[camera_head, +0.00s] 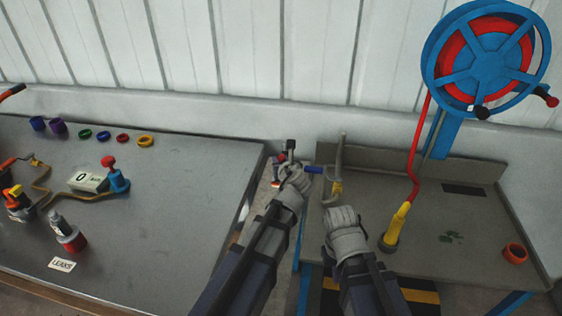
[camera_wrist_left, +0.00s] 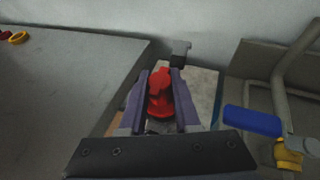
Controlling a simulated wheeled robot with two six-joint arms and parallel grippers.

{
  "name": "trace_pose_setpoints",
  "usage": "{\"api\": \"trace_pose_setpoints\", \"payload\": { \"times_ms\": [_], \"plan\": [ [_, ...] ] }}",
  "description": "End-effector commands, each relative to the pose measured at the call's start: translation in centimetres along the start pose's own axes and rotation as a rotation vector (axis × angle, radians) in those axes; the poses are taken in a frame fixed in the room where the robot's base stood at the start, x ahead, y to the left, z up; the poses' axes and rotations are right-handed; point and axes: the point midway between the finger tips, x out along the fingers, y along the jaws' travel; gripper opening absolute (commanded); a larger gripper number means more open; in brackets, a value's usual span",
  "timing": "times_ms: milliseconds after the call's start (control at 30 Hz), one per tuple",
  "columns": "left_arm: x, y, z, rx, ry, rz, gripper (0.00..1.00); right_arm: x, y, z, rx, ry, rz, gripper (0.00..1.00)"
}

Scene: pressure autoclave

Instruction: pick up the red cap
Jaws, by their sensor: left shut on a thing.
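A red cap (camera_wrist_left: 160,95) with a knob-like top sits between the two fingers of my left gripper (camera_wrist_left: 160,80) in the left wrist view. The fingers are shut on it. In the head view my left gripper (camera_head: 286,160) is over the gap between the two tables, and only a little of the red cap (camera_head: 280,156) shows beside it. My right gripper (camera_head: 343,212) is over the front left part of the right table. Its fingers are hidden under the wrist, so I cannot tell how they stand.
The left table (camera_head: 170,215) holds several coloured rings, a gauge box (camera_head: 88,181) and a blue valve with a red knob (camera_head: 114,176). The right table (camera_head: 440,215) holds a bent grey handle (camera_head: 340,160), a yellow nozzle (camera_head: 397,225) and an orange-red ring (camera_head: 514,253). A blue hose reel (camera_head: 484,58) stands behind.

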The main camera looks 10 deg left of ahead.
Motion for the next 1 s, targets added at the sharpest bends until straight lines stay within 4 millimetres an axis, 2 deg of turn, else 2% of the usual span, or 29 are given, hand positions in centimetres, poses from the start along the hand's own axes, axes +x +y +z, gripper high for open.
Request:
{"api": "trace_pose_setpoints", "payload": {
  "times_ms": [500,600,733,1000],
  "plan": [
    [-3.0,0.0,7.2,0.0,0.0,0.0,0.0,-7.7,0.7,0.5,0.0,0.0,0.0,0.0],
    [-3.4,0.0,8.1,0.0,0.0,0.0,0.0,-8.7,0.8,0.5,0.0,0.0,0.0,0.0],
    [-3.6,0.0,8.6,0.0,0.0,0.0,0.0,-9.3,0.9,0.5,0.0,0.0,0.0,0.0],
    [-3.5,0.0,8.5,0.0,0.0,0.0,0.0,-9.1,0.9,0.5,0.0,0.0,0.0,0.0]
  ]
}}
